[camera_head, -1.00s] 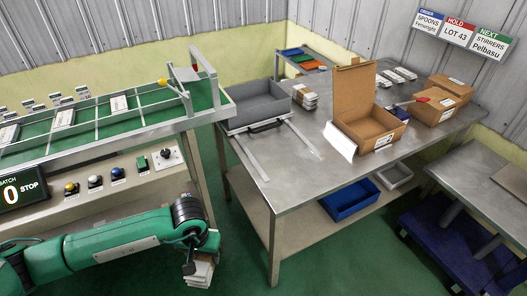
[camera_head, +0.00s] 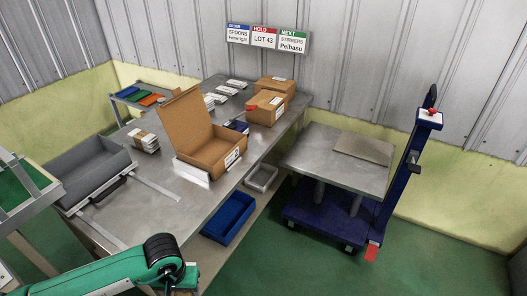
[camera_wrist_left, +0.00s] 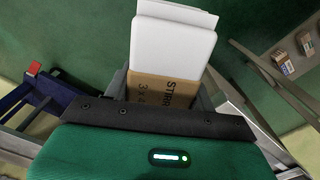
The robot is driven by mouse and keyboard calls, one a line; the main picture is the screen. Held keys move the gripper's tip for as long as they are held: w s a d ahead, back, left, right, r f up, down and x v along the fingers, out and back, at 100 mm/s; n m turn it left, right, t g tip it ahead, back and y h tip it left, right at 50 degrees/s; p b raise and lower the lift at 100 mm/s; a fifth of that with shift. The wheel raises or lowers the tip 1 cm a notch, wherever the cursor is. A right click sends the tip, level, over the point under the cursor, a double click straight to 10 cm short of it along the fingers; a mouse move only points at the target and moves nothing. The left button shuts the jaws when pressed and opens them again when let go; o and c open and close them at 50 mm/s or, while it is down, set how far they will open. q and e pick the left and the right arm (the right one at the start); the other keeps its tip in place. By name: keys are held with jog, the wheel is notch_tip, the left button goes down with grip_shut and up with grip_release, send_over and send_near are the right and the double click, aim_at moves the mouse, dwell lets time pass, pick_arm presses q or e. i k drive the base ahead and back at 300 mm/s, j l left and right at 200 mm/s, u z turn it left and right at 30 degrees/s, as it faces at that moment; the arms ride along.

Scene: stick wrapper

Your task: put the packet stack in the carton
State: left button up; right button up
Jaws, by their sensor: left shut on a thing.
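The packet stack (camera_wrist_left: 172,50) shows in the left wrist view as white packets with a brown printed band. My left gripper (camera_wrist_left: 163,92) is shut on it; the fingers lie along its sides. In the head view my left arm reaches in at the bottom, its wrist at the lower edge in front of the steel table, and the held stack is out of frame. The open brown carton (camera_head: 212,147) stands on the table beyond the arm, its lid raised at the back. Its inside is only partly visible. My right gripper is not in view.
A grey tray (camera_head: 92,180) is left on the steel table (camera_head: 150,215), with another packet stack (camera_head: 145,142) behind it. Closed cartons (camera_head: 266,108) stand at the back right. A blue bin (camera_head: 229,217) sits on the lower shelf. A blue cart (camera_head: 320,222) stands right.

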aim_at(214, 157)
jog(key=i+l+z, duration=0.15)
jog(key=z, duration=0.2)
jog(key=i+l+z, duration=0.1)
jog(key=i+z, duration=0.55)
jog(key=i+l+u, duration=0.1)
jog(key=i, duration=0.5)
jog(key=i+u, duration=0.1)
jog(key=u, duration=0.35)
jog(key=l+u, duration=0.15)
jog(key=u, duration=0.3)
jog(key=i+l+u, duration=0.1)
jog(key=u, duration=0.35)
